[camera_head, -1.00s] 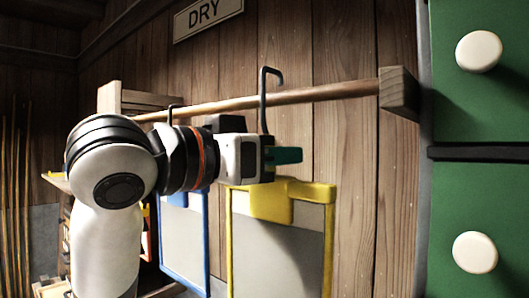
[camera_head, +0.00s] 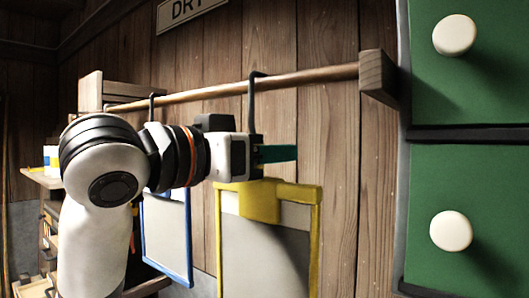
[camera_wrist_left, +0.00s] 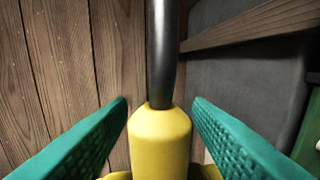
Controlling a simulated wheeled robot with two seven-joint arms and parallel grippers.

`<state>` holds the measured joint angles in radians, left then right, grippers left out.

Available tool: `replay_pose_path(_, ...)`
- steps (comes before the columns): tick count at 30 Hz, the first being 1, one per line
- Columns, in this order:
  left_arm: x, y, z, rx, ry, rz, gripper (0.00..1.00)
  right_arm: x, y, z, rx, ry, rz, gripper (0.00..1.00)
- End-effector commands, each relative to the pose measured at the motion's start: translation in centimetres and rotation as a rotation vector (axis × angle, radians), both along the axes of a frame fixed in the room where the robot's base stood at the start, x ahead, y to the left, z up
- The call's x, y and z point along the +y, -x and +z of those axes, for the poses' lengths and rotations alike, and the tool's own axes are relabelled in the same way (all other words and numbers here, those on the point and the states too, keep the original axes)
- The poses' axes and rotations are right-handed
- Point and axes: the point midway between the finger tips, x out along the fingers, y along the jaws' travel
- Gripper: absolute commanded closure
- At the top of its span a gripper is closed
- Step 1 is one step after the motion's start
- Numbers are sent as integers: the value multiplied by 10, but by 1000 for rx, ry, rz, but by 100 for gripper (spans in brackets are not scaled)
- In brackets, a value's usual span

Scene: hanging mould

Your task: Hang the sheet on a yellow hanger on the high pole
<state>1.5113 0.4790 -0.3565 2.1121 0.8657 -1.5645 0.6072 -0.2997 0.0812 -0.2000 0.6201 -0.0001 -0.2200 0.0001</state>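The yellow hanger (camera_head: 260,200) holds a grey sheet (camera_head: 265,262) in a yellow frame. Its dark hook (camera_head: 251,100) is over the wooden pole (camera_head: 305,76), with the bend at the pole's top. My left gripper (camera_head: 278,153) is at the hanger's neck, below the pole. In the left wrist view, its teal fingers (camera_wrist_left: 160,105) are spread on both sides of the yellow neck (camera_wrist_left: 160,145), with gaps visible. The metal stem (camera_wrist_left: 162,50) rises between them. The sheet's lower edge is out of view. My right gripper is not in view.
A blue-framed sheet (camera_head: 168,240) hangs from the same pole to the left, partly behind my arm. The pole's end block (camera_head: 378,78) is near green drawers (camera_head: 475,75) with white knobs. A sign (camera_head: 190,8) is on the plank wall. Shelves stand at left.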

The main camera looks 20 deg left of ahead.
Motion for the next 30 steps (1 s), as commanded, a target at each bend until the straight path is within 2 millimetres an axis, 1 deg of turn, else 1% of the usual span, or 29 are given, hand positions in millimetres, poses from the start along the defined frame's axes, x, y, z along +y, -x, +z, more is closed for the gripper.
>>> replay_pose_path(8,0,1,-1,1,0,0,54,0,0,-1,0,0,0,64)
replay_pose_path(11,4,6,-2,-2,0,1,54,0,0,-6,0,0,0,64)
replay_pose_path(14,11,19,-4,-5,-1,2,54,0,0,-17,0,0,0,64)
replay_pose_path(18,25,46,-5,-8,1,3,54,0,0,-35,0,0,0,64)
replay_pose_path(24,45,81,-4,-5,2,1,54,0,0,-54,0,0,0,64)
replay_pose_path(27,52,94,-3,-3,1,2,54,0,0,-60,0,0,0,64)
replay_pose_path(30,56,101,-2,-1,0,1,54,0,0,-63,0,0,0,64)
